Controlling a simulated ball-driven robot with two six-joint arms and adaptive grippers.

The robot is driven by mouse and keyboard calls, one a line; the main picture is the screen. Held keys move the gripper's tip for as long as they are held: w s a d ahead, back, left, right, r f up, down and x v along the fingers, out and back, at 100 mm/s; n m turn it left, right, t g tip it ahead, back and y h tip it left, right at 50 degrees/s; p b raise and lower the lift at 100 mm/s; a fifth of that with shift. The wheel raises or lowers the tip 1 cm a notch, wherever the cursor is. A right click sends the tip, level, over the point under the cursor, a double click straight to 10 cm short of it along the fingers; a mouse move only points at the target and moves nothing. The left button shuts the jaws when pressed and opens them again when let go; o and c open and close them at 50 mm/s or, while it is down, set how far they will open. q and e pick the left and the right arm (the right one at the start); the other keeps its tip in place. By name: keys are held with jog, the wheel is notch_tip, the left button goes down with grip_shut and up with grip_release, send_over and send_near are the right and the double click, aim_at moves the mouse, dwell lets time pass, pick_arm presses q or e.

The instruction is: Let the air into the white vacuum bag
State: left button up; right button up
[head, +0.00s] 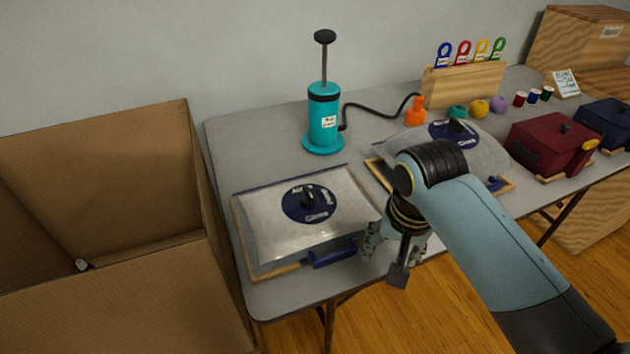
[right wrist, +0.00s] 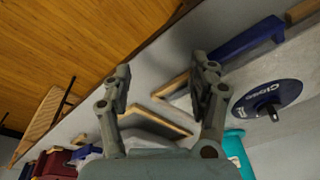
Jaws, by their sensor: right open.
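A pale, flat-looking white bag (head: 270,225) lies on a wooden-edged tray at the left front of the table. On its top is a round dark blue valve disc (head: 310,203) with a raised black knob; the disc also shows in the right wrist view (right wrist: 266,98), where "Closed" is readable. A blue bar (head: 333,255) sits at its front edge. My right gripper (head: 388,252) is open and empty, by the table's front edge just right of this bag, apart from the valve. My left gripper is in neither view.
A second, greyer bag (head: 483,147) with a blue valve lies behind my right arm, partly hidden. A teal pump (head: 323,125) stands at the back, its hose ending in an orange nozzle (head: 415,112). A large cardboard box (head: 100,200) stands left of the table.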

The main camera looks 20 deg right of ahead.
aim_at(309, 192)
jog(key=w+a+r+m, duration=0.1)
jog(key=w, duration=0.2)
jog(key=w+a+r+m, duration=0.1)
jog(key=w+m, duration=0.1)
jog(key=w+a+r+m, duration=0.1)
jog(key=w, duration=0.2)
jog(key=shift+w+a+r+m+g, duration=0.15)
jog(key=shift+w+r+m+g, duration=0.1)
jog(key=shift+w+m+g, duration=0.05)
jog(key=w+a+r+m+g, duration=0.1)
jog(key=w+a+r+m, duration=0.5)
jog(key=w+r, duration=0.3)
jog(key=shift+y, duration=0.3)
jog(key=f, duration=0.5)
jog(key=f+b, duration=0.1)
jog(key=f, duration=0.4)
jog(key=shift+w+d+f, duration=0.1)
jog(key=shift+d+f, duration=0.1)
jog(key=shift+f, duration=0.05)
jog(key=c, duration=1.2)
jog(key=shift+o, duration=0.2)
jog(key=shift+n, duration=0.3)
